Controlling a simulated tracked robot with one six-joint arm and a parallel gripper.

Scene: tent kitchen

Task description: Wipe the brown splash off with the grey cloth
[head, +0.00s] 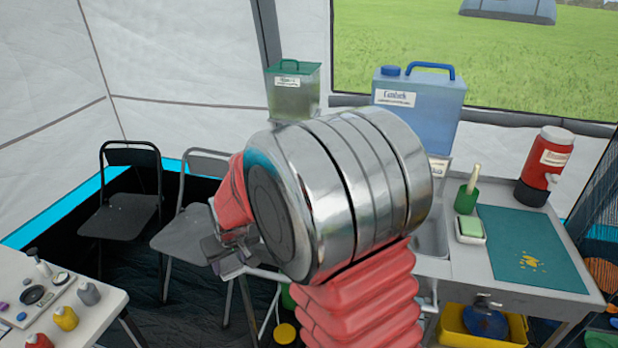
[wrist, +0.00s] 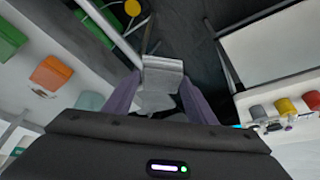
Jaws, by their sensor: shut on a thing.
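My gripper (wrist: 161,78) is shut on the grey cloth (wrist: 160,90), which shows between its two purple-grey fingers in the wrist view. In the head view the gripper is a small grey shape left of my large arm link, and the cloth is hard to make out there. The gripper is in the air over the dark floor, between the left table and the counter. A yellow-brown splash (head: 530,262) of small patches lies on the teal mat at the right of the counter. The gripper is well away from it.
The counter (head: 465,265) holds a sponge in a dish (head: 470,229), a brush in a green cup (head: 467,198), a red dispenser (head: 546,165) and a blue canister (head: 420,105). Bottles (head: 65,317) stand on the left table. Folding chairs (head: 125,200) stand behind. My arm hides part of the sink.

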